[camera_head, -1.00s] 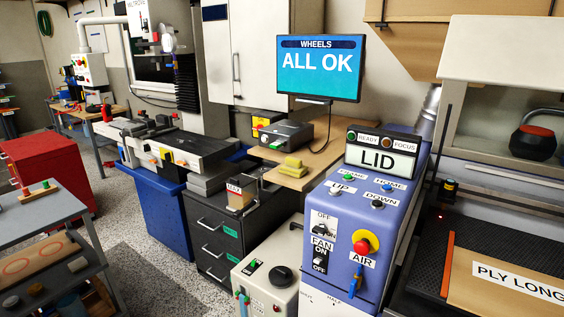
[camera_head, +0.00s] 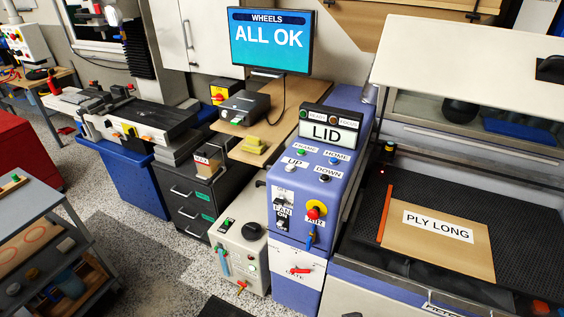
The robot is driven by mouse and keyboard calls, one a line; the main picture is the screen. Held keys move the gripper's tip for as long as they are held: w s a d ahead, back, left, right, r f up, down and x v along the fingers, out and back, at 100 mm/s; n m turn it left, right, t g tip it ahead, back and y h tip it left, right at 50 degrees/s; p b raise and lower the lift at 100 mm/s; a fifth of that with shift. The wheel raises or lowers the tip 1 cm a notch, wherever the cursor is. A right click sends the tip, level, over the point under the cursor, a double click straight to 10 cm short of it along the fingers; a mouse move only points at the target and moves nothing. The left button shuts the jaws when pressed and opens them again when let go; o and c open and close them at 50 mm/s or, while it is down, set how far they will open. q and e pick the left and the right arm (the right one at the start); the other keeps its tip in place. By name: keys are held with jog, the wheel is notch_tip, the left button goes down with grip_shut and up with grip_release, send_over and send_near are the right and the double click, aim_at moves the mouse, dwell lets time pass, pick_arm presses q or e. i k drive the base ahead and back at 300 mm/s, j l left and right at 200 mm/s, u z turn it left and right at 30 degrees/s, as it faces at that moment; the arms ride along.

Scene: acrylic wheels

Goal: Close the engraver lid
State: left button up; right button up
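The engraver lid (camera_head: 470,62) is a large pale panel at the upper right, raised open above the bed, with a dark handle (camera_head: 551,69) at the right edge of the picture. Below it, the black honeycomb bed (camera_head: 400,190) is exposed and carries a board labelled PLY LONG (camera_head: 440,245) beside an orange strip (camera_head: 385,213). The blue control panel (camera_head: 345,190) stands left of the bed, and its display (camera_head: 328,132) reads LID. Neither of my grippers shows in this view.
A screen (camera_head: 271,40) reading ALL OK stands behind the panel. A white box with a black knob (camera_head: 241,255) stands left of the panel. A grey cart (camera_head: 40,215) is at the far left. Speckled floor is open between cart and drawers.

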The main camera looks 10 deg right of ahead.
aim_at(522, 72)
jog(key=z, duration=1.95)
